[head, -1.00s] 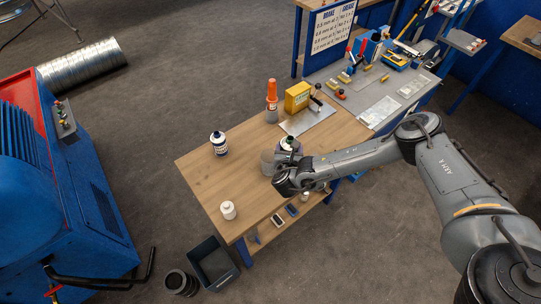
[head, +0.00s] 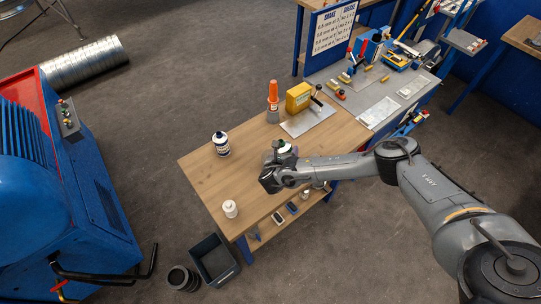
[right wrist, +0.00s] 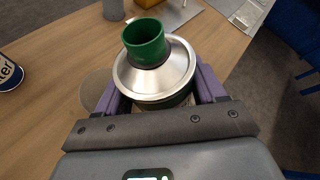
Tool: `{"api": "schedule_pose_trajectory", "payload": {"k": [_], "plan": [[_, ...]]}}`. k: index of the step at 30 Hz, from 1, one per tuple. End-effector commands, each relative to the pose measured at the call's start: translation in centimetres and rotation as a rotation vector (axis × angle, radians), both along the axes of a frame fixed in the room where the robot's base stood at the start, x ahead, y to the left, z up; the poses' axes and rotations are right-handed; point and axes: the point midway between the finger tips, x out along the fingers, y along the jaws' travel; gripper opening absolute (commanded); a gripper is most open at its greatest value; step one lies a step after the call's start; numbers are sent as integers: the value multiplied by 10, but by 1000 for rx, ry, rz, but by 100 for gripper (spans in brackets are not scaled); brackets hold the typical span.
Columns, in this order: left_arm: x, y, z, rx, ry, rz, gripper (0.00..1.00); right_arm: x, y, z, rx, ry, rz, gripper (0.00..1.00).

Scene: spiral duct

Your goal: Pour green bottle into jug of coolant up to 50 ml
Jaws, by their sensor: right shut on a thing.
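The green bottle (right wrist: 152,72) has a green neck and a silver shoulder. It stands between the purple fingers of my right gripper (right wrist: 158,95), which is shut on it, in the right wrist view. In the head view my right gripper (head: 279,158) is over the right part of the wooden bench, and only the bottle's top (head: 284,147) shows above it. I cannot tell whether the bottle touches the bench. The jug is not clear in the head view; a faint rounded greyish outline left of the bottle in the wrist view may be it. My left gripper is not in view.
The bench's left half is mostly clear. A dark bin (head: 214,260) stands on the floor.

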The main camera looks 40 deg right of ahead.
Motion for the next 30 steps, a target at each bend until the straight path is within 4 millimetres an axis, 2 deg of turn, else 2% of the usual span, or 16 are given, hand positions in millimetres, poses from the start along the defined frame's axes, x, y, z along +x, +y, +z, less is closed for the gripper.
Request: {"api": "schedule_pose_trajectory", "payload": {"k": [6,15,18,30], "plan": [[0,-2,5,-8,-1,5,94,5,3,1,-48,95,-1,28],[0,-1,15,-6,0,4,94,12,7,15,-118,226,-1,28],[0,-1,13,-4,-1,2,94,12,7,11,-141,268,-1,28],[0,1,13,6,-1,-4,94,12,6,12,-155,292,-1,28]]}}
